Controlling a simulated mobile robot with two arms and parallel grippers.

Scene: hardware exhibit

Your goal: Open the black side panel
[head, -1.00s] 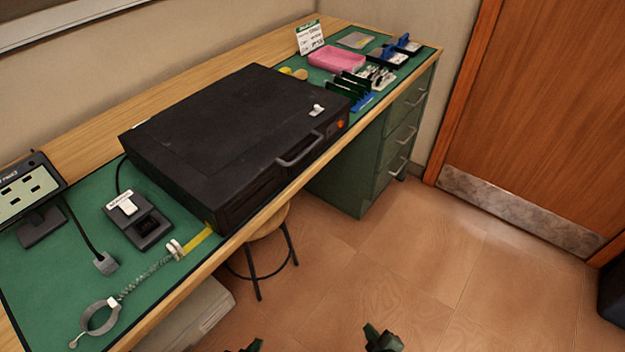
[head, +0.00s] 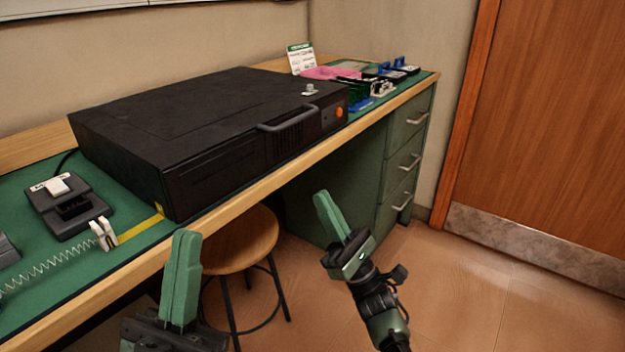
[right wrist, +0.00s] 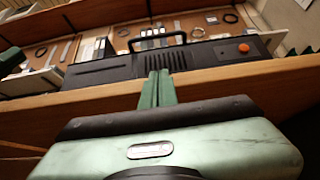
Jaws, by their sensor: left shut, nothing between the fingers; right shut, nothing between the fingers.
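The black case (head: 190,115) with its black side panel lies flat on the green-matted bench, lid face up and shut. Its front side carries a grey bar handle (head: 287,119), a vented part and an orange button (head: 340,112). A small light latch or knob (head: 310,90) sits on its top near the right end. My left gripper (head: 186,238) is shut and empty, in front of the bench edge. My right gripper (head: 322,197) is shut and empty, in front of the bench and below the handle. In the right wrist view its fingers (right wrist: 160,75) point toward the case front (right wrist: 105,71), with the orange button (right wrist: 244,48) to the right.
A wooden stool (head: 240,240) stands under the bench, behind my grippers. A dark device (head: 70,205) and a coiled wrist strap cord (head: 45,272) lie left of the case. Green drawers (head: 405,150) close off the right end. A pink tray (head: 330,73) and small parts sit beyond the case.

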